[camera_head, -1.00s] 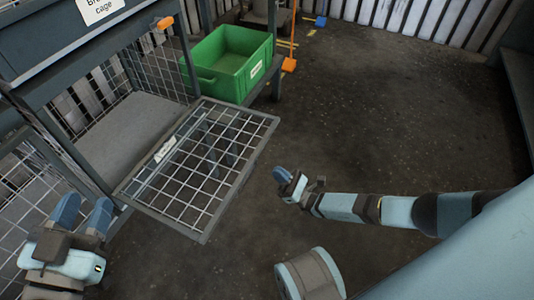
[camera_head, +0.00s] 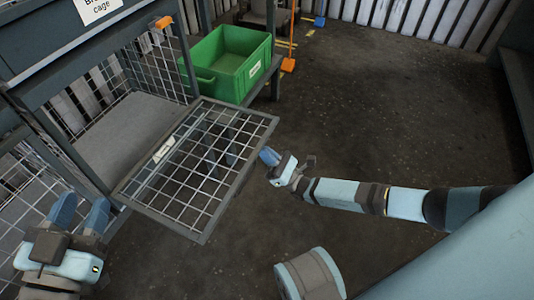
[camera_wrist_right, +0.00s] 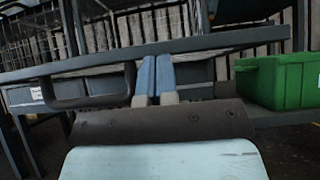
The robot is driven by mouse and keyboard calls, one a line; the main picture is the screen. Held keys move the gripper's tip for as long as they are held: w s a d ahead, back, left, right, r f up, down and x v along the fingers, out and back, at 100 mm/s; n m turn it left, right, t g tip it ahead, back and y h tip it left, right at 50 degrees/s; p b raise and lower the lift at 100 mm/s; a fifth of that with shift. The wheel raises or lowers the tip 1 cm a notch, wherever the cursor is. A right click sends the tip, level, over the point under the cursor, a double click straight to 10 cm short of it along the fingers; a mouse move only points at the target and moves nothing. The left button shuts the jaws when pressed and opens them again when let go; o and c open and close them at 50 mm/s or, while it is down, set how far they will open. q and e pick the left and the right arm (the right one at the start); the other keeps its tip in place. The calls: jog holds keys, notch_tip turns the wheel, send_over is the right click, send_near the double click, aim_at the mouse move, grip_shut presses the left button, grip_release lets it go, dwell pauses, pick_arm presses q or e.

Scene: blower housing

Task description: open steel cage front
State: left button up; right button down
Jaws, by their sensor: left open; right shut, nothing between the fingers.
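The steel cage (camera_head: 122,140) stands at the left in the head view. Its mesh front (camera_head: 200,165) is folded down and sticks out roughly level from the cage's lower edge, leaving the cage opening clear. My right gripper (camera_head: 268,156) is shut and empty, just beyond the front's right outer edge. In the right wrist view my shut fingers (camera_wrist_right: 156,78) point at a grey frame bar with a dark handle (camera_wrist_right: 90,88) to their left. My left gripper (camera_head: 80,212) is open and empty beside the cage, left of the front's lower corner.
A green bin (camera_head: 230,62) stands on a shelf right behind the front; it also shows in the right wrist view (camera_wrist_right: 282,82). An orange latch-like piece (camera_head: 164,22) sits on the cage post. The dark floor (camera_head: 390,110) to the right is open.

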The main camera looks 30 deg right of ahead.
jog(key=shift+r+p, duration=0.45)
pick_arm(q)
jog(key=s+r+n+p, duration=0.1)
jog(key=p, duration=0.1)
jog(key=s+d+r+n+p, duration=0.1)
jog(key=n+p, duration=0.1)
jog(key=p, duration=0.1)
jog(key=s+r+n+p, duration=0.1)
jog(key=p, duration=0.1)
jog(key=shift+d+n+g+y+p, duration=0.3)
jog(key=shift+d+g+y+p, duration=0.05)
jog(key=shift+g+y, duration=0.05)
pick_arm(e)
notch_tip(320, 180, up, 9)
jog(key=g+h, duration=0.2)
jog(key=shift+w+a+g, duration=0.3)
jog(key=shift+w+g, duration=0.1)
jog(key=shift+f, duration=0.1)
